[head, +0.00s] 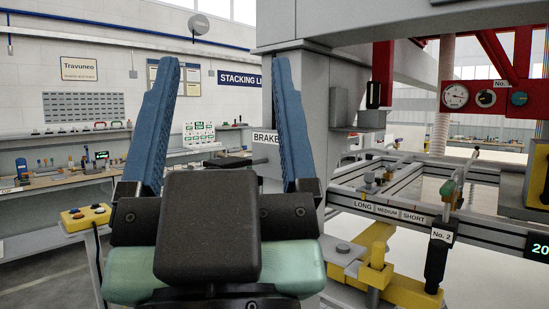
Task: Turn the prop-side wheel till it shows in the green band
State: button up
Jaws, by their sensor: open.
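A red panel (488,97) labelled No. 1 hangs at the upper right. I cannot tell which part is the prop-side wheel. No green band can be made out on the dial at this size. My gripper (225,68) is in the left half of the picture, pointing up and away, its two blue fingers wide apart. It is empty and well to the left of the panel, touching nothing visible. Its body hides what lies behind it.
A grey gantry column (305,110) stands just right of my gripper. Rails (385,208) marked LONG, MEDIUM, SHORT, a black No. 2 post (438,262) and a yellow bracket (376,268) fill the lower right. A yellow button box (85,218) is at left.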

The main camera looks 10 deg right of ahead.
aim_at(518, 98)
jog(key=z, duration=1.4)
